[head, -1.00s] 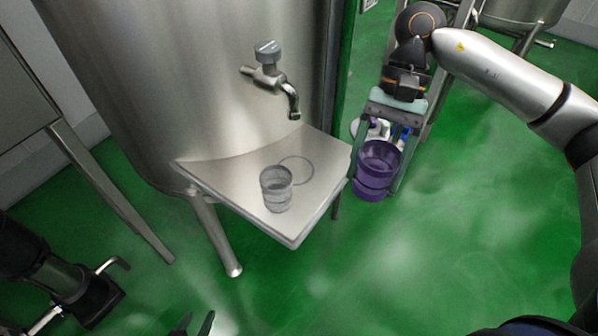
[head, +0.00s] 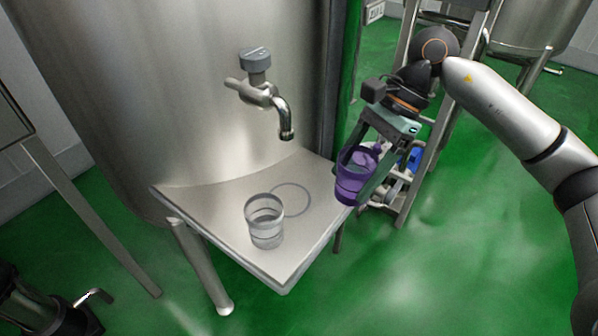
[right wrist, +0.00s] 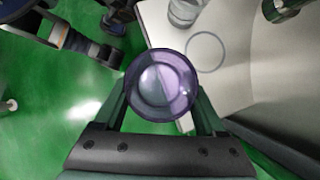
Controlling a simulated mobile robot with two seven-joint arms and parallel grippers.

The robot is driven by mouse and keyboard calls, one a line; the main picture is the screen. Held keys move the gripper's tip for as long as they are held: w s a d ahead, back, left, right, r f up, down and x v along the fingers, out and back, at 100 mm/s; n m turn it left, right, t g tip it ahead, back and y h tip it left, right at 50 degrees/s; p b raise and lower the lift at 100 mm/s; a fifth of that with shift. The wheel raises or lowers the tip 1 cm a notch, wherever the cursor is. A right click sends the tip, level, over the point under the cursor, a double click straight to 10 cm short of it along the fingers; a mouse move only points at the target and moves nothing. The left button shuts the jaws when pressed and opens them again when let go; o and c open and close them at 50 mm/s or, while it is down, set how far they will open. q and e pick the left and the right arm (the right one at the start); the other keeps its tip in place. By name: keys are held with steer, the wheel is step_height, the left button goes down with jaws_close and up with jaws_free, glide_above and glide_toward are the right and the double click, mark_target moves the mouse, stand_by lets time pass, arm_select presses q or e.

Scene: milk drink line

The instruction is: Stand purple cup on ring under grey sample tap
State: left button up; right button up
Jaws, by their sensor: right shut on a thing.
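The purple cup (head: 352,180) is held in my right gripper (head: 366,178), just right of the steel shelf's right edge in the head view. The cup is slightly tilted there; in the right wrist view the cup (right wrist: 161,84) shows its open mouth between the two fingers. The ring (head: 291,199) is a thin grey circle on the shelf, bare inside, below and a little in front of the grey-handled sample tap (head: 262,92). The ring also shows in the right wrist view (right wrist: 222,54). My left gripper does not show clearly in the head view.
A clear cup (head: 265,222) stands on the steel shelf (head: 215,202), just left of and in front of the ring. The large steel tank (head: 170,110) rises behind the shelf. A metal stand with bottles (head: 412,160) is behind my right gripper. Green floor is open at right.

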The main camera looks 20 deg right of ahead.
steer(key=w+a, duration=0.6)
steer(key=w, duration=0.2)
steer(key=f, duration=0.6)
steer(key=shift+w+a+f, duration=0.45)
steer(key=shift+w+f, duration=0.05)
steer(key=shift+f, duration=0.05)
steer(key=shift+f+b, duration=0.2)
steer(key=shift+b, duration=0.1)
steer(key=o, duration=1.3)
steer(key=shift+r, duration=0.1)
